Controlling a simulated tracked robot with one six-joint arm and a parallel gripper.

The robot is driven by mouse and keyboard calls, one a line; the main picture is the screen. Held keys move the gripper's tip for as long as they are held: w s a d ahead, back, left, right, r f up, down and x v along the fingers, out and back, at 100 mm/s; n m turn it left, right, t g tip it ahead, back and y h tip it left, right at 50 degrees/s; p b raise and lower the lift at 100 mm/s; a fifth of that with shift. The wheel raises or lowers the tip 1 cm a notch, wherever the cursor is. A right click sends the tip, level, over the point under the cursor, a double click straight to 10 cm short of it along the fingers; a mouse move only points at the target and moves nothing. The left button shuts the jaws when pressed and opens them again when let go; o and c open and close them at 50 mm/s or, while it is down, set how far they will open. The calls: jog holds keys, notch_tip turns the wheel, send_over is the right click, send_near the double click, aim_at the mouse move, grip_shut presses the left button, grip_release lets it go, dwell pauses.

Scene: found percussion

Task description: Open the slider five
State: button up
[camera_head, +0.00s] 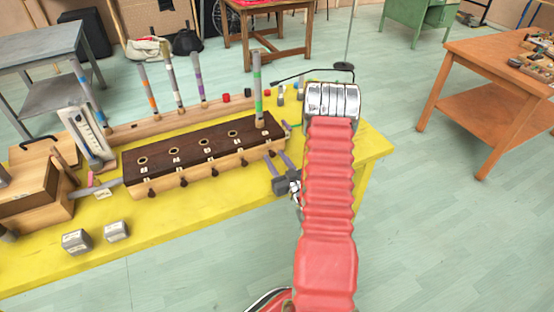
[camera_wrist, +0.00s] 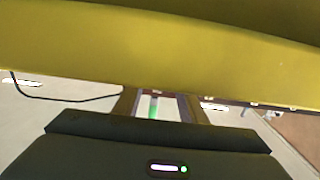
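A long wooden box (camera_head: 200,152) with a dark top stands on the yellow table. Its top has a row of round holes with small labels too small to read. Dark slider knobs stick out along its front, one of them the knob (camera_head: 215,172). A grey tube with a green band (camera_head: 258,90) stands upright at the box's right end. My gripper (camera_head: 279,160) is just in front of that end, its fingers apart. The rightmost knob is mostly hidden by the fingers. In the wrist view, the fingers (camera_wrist: 163,106) are apart, with a green patch (camera_wrist: 153,108) showing between them.
The yellow table (camera_head: 190,222) has two small grey blocks (camera_head: 95,235) at its front. Banded tubes, including an orange-banded one (camera_head: 150,92), stand in a wooden rack behind the box. A wooden block assembly (camera_head: 40,185) is at left. An orange-brown table (camera_head: 490,75) stands apart at right.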

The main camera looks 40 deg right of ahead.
jog(key=shift+c, duration=0.3)
grip_shut()
dwell(0.3)
